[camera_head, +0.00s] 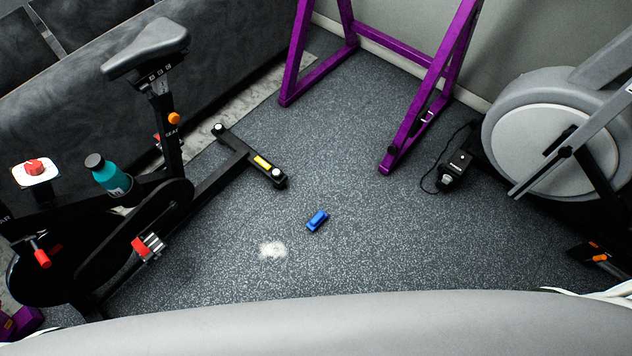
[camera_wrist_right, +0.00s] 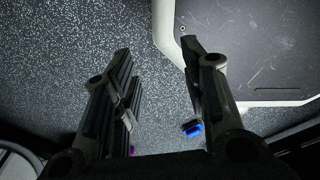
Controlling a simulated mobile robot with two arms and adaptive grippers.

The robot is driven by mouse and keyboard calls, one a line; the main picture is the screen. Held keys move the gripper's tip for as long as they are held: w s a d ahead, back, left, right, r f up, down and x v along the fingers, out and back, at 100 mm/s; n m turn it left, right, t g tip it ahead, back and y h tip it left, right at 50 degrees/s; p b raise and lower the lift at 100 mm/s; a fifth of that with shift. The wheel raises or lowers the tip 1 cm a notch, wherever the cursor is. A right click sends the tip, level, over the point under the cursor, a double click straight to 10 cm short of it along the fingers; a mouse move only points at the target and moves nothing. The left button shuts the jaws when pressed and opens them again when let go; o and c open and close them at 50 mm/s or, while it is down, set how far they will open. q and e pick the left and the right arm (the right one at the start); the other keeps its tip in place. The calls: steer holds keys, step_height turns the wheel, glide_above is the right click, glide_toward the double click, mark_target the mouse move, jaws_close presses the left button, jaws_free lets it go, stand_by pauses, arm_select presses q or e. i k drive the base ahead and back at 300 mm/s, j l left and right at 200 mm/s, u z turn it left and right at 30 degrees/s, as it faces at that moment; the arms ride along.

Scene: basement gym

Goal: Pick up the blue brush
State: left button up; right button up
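The blue brush (camera_head: 317,221) lies on the speckled dark floor near the middle of the head view, with clear floor around it. In the right wrist view a small blue object that looks like the same brush (camera_wrist_right: 191,129) shows low in the picture, beside the right-hand finger and partly hidden by it. My right gripper (camera_wrist_right: 156,52) is open, its two fingers wide apart with nothing between the tips. It is apart from the brush. My left gripper is in neither view, and the right one does not show in the head view.
A white powdery patch (camera_head: 272,249) lies left of the brush. An exercise bike (camera_head: 165,130) with a teal bottle (camera_head: 110,178) stands at left. A purple frame (camera_head: 405,130) stands behind, a black device (camera_head: 455,168) and a grey round-housed machine (camera_head: 545,125) at right.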

mark_target(320, 216)
steer(key=k+l, duration=0.25)
steer(key=k, duration=0.2)
steer(key=k+l, duration=0.2)
steer(key=k, duration=0.25)
steer(key=k+l, duration=0.25)
steer(key=k, duration=0.15)
